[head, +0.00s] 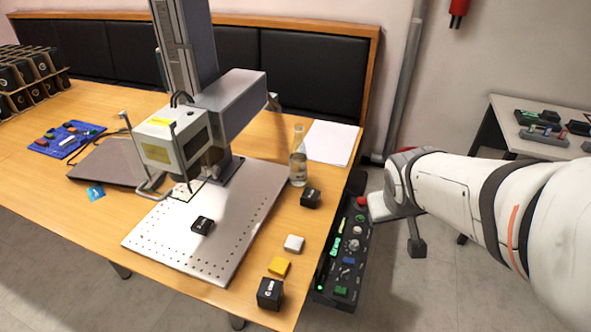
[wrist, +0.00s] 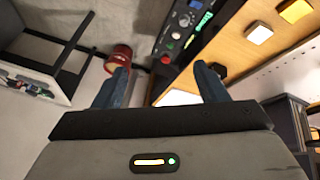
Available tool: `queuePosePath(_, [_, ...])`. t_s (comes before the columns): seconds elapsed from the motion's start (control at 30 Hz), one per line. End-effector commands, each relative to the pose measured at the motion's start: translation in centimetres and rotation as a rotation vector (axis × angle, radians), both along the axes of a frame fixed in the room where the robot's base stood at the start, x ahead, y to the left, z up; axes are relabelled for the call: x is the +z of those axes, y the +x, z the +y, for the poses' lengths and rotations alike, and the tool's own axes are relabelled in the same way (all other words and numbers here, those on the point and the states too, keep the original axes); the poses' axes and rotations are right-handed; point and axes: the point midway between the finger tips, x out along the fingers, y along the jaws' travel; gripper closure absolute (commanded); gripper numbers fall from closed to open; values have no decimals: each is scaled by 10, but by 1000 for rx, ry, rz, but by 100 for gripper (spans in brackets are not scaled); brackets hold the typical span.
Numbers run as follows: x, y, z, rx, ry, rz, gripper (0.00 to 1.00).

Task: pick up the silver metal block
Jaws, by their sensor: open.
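The silver metal block (head: 293,243) is a small pale block with rounded edges, lying on the wooden table near its right edge, between a black block and a yellow block. In the wrist view the silver block (wrist: 259,33) shows at the upper right, beyond and to the right of my fingers. My gripper (wrist: 160,80) is open, with two blue fingers spread wide and nothing between them. It is off the table's right side, apart from the block. In the head view my arm comes in from the right and the fingers cannot be made out.
Near the silver block are a yellow block (head: 279,266), black blocks (head: 270,293) (head: 310,198) and a glass bottle (head: 298,160). A control panel (head: 345,250) runs along the table's right edge. The laser marker (head: 180,140) stands over a perforated metal plate (head: 160,240) bearing another black block (head: 202,225).

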Motion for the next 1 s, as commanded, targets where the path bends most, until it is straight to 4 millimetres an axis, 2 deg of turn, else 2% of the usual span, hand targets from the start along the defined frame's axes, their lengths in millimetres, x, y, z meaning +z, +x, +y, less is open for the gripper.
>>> queuePosePath(0.03, [-19, 25, -9, 47, -45, -47, 33])
queuePosePath(0.1, [-32, 59, -16, 136, -94, -132, 33])
queuePosePath(0.17, [-45, 85, -15, 227, -116, -197, 33])
queuePosePath(0.2, [-55, 101, -12, 295, -121, -236, 33])
queuePosePath(0.3, [-84, 131, 6, 475, -89, -326, 33])
queuePosePath(0.4, [-117, 146, 33, 666, 0, -394, 33])
queuePosePath(0.5, [-149, 144, 63, 845, 142, -442, 33])
queuePosePath(0.63, [-179, 122, 95, 1027, 357, -475, 33])
queuePosePath(0.83, [-196, 89, 119, 1168, 602, -487, 33])
queuePosePath(1.0, [-201, 82, 131, 1199, 666, -488, 33])
